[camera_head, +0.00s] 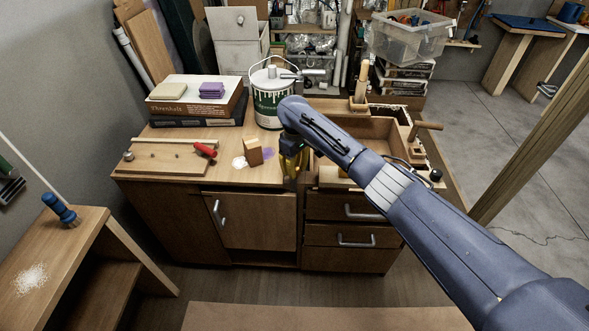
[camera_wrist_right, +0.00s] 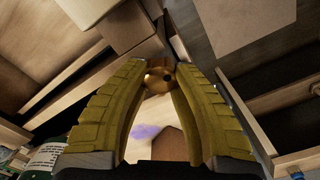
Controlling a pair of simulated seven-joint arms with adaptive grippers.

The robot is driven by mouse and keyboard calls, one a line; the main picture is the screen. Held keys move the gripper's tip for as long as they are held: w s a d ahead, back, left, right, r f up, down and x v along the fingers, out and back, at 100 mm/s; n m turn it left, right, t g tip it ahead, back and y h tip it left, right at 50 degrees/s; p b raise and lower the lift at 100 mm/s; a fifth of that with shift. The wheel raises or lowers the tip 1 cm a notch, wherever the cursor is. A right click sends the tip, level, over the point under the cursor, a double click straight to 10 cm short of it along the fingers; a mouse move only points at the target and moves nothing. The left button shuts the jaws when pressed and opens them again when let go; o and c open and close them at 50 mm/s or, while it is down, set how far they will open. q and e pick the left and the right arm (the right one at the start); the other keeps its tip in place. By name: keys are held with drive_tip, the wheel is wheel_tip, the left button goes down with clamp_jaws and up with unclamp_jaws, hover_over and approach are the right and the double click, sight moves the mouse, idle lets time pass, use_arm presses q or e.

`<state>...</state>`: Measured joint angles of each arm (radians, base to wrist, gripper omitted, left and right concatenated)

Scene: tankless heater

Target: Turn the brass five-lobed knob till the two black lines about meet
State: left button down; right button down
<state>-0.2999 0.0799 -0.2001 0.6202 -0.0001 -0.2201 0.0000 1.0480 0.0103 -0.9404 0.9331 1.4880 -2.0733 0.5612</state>
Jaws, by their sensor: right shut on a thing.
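The brass knob (camera_wrist_right: 158,79) shows between the fingertips in the right wrist view, as a small rounded gold shape with a dark spot on its right side. My right gripper (camera_wrist_right: 161,70) is shut on it, with one yellow finger on each side. In the head view my right gripper (camera_head: 291,165) points down at the front edge of the wooden workbench, beside the drawers, and the knob is hidden there. I cannot make out the two black lines or all the lobes. My left gripper is in neither view.
A paint can (camera_head: 272,104), books (camera_head: 197,108) and a red-handled tool (camera_head: 205,150) are further back or left. A cabinet door handle (camera_head: 218,213) sticks out below.

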drive_tip(key=shift+w+r+m, duration=0.15)
drive_tip(key=shift+r+m, duration=0.1)
drive_tip(key=shift+m, duration=0.35)
drive_tip(key=c, duration=1.4)
unclamp_jaws()
drive_tip(key=o, duration=0.5)
drive_tip(key=shift+f, duration=0.15)
wheel_tip(320, 180, up, 12)
